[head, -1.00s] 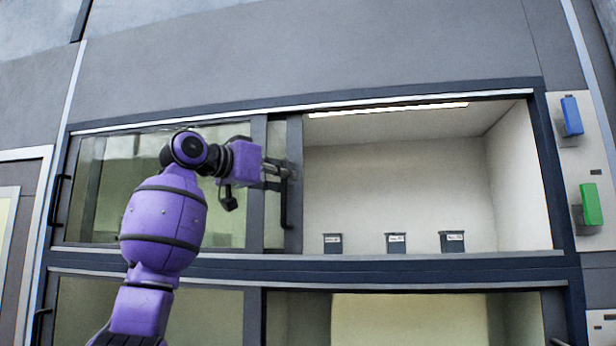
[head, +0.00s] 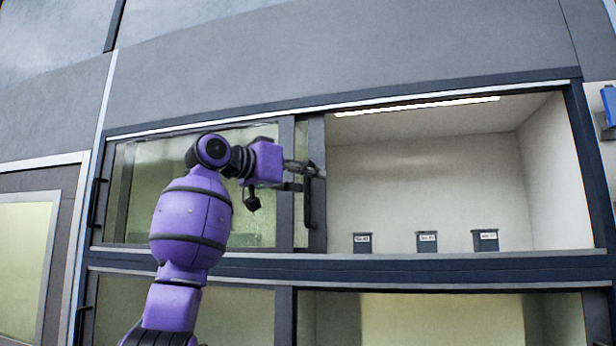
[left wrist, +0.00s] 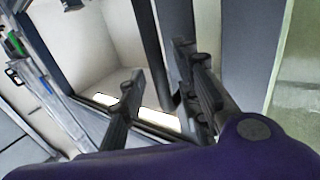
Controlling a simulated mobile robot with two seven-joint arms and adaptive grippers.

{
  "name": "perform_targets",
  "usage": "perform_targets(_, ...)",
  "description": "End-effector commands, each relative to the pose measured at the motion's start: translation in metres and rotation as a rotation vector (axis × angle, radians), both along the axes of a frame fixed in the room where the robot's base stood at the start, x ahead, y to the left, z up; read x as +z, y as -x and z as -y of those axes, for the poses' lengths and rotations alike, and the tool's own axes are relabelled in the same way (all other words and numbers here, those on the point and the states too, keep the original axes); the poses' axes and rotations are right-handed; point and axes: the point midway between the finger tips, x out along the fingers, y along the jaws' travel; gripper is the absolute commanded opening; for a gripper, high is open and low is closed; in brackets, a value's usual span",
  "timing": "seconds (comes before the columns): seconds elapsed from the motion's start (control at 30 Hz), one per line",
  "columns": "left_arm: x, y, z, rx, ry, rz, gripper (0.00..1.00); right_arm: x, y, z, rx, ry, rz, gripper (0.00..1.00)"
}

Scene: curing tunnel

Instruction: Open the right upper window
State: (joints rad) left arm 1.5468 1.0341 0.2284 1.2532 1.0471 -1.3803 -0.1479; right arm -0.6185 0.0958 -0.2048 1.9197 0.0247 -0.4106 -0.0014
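The right upper window (head: 317,228) is a dark-framed sliding pane with a black vertical handle (head: 307,203). In the head view it is slid far to the left, overlapping the left pane. The upper right compartment stands wide open. My left gripper (head: 304,170) is at the handle's upper part. In the left wrist view my left gripper (left wrist: 160,82) has its fingers spread apart, with a dark upright bar showing between and beyond them. Whether a finger touches the handle I cannot tell. My right gripper is in neither current view.
Several small dark labelled bins, such as the middle one (head: 427,242), stand on the compartment floor. A left upper pane (head: 150,200) is behind my arm. Lower windows (head: 415,318) are below. A blue block (head: 608,104) is on the wall at right.

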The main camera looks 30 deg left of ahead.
Motion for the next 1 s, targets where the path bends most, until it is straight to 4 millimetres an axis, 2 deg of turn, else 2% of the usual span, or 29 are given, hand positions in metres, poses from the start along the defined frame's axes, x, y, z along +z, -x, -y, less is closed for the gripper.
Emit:
perform_targets(0.17,0.001,0.014,-0.005,0.002,-0.001,0.003,0.3,0.0,0.0,0.001,-0.001,0.0,0.0,0.0)
perform_targets(0.6,0.0,0.097,-0.031,0.003,-0.002,0.001,0.3,0.0,0.0,0.001,0.0,0.001,-0.001,0.0)
perform_targets(0.8,0.0,0.114,-0.036,0.002,-0.001,-0.001,0.3,0.0,0.0,0.001,0.0,0.001,-0.001,0.0)
perform_targets(1.0,0.0,0.116,-0.036,0.0,-0.001,-0.001,0.3,-0.001,0.0,0.001,0.0,0.002,-0.002,0.0)
